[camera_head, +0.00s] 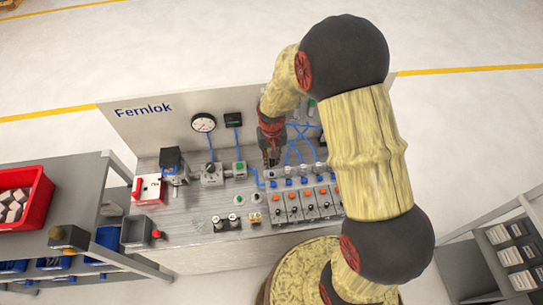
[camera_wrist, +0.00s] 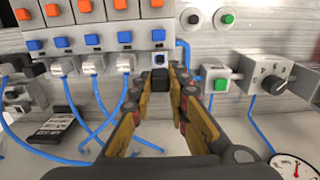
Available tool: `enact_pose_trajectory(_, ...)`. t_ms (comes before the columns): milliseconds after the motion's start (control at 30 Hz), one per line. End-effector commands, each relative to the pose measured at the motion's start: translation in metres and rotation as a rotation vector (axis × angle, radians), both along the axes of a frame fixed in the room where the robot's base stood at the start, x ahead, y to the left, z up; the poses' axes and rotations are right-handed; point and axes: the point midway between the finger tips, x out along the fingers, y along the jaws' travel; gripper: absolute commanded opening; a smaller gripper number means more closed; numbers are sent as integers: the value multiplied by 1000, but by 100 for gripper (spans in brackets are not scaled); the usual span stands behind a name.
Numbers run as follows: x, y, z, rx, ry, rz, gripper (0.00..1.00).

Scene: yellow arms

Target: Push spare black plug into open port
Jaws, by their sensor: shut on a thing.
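My gripper (camera_wrist: 160,82) is shut on a small black plug (camera_wrist: 160,80), which shows between the fingertips in the wrist view. Just beyond the plug is a grey block with an open port (camera_wrist: 158,59) at the end of the valve row. The plug appears directly in front of this port. A gap or contact between them cannot be told. In the head view my gripper (camera_head: 271,160) points down over the left end of the valve row (camera_head: 305,203), and the plug is too small to make out there.
Blue tubes run from white fittings (camera_wrist: 92,64) beside the open port. A green-button box (camera_wrist: 217,84) and a knob box (camera_wrist: 268,74) stand on the other side. In the head view a gauge (camera_head: 203,122) hangs on the Fernlok panel (camera_head: 150,125).

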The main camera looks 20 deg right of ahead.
Motion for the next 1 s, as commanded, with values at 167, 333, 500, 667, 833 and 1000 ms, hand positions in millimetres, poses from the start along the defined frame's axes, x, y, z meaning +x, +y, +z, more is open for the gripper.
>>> enact_pose_trajectory(167, 0, 0, -13, 0, 0, 1, 4)
enact_pose_trajectory(333, 0, 0, -29, -1, 0, 1, 4)
enact_pose_trajectory(500, 0, 0, -46, -1, 1, 1, 4)
enact_pose_trajectory(667, 0, 0, -54, 0, 0, 1, 4)
enact_pose_trajectory(833, 0, 0, -54, 0, 0, 1, 4)
enact_pose_trajectory(1000, 0, 0, -54, 0, 0, 1, 4)
